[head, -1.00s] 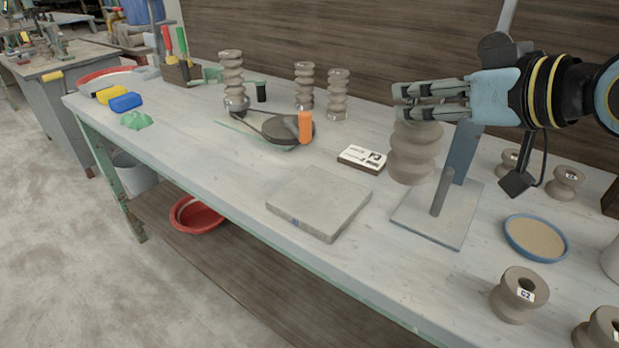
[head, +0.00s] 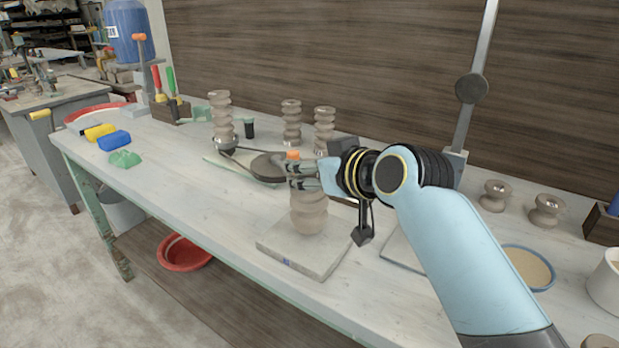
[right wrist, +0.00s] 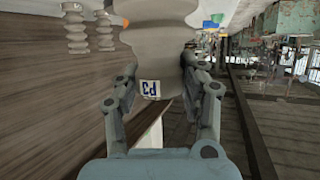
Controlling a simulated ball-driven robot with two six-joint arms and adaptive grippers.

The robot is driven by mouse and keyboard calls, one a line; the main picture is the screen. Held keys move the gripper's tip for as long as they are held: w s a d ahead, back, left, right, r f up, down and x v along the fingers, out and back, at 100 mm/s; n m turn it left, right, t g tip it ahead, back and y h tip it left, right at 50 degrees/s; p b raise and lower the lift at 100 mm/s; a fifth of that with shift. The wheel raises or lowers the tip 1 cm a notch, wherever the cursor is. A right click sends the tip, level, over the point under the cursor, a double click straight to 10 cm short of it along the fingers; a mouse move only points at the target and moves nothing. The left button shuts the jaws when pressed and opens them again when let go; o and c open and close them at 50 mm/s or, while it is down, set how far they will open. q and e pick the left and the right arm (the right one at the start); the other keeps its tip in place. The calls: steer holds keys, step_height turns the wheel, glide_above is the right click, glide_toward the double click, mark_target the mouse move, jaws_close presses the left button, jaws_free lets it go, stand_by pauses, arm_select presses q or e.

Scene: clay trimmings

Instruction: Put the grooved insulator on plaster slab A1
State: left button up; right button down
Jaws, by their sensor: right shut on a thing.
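The grooved insulator (head: 309,213), a ribbed grey-brown clay piece, stands upright over the pale plaster slab (head: 325,262). Its base is at the middle of the slab; I cannot tell whether it rests on it or is just above. The slab has a small blue mark on its front edge, too small to read. My right gripper (head: 302,176) is shut on the insulator's upper part. In the right wrist view the insulator (right wrist: 160,40) lies between the fingers (right wrist: 158,85), with a white and blue label. My left gripper is not in view.
A dark round disc (head: 268,166) is just behind the gripper. Several ribbed insulators, such as one at the back (head: 291,122), stand along the bench. A blue-rimmed dish (head: 549,283) is at right. The bench left of the slab (head: 195,185) is clear.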

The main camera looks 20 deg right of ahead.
steer(key=shift+f, duration=0.85)
steer(key=shift+f, duration=0.1)
steer(key=c, duration=0.7)
jaws_free()
steer(key=shift+c, duration=0.2)
steer(key=v, duration=1.2)
steer(key=shift+s+f, duration=0.1)
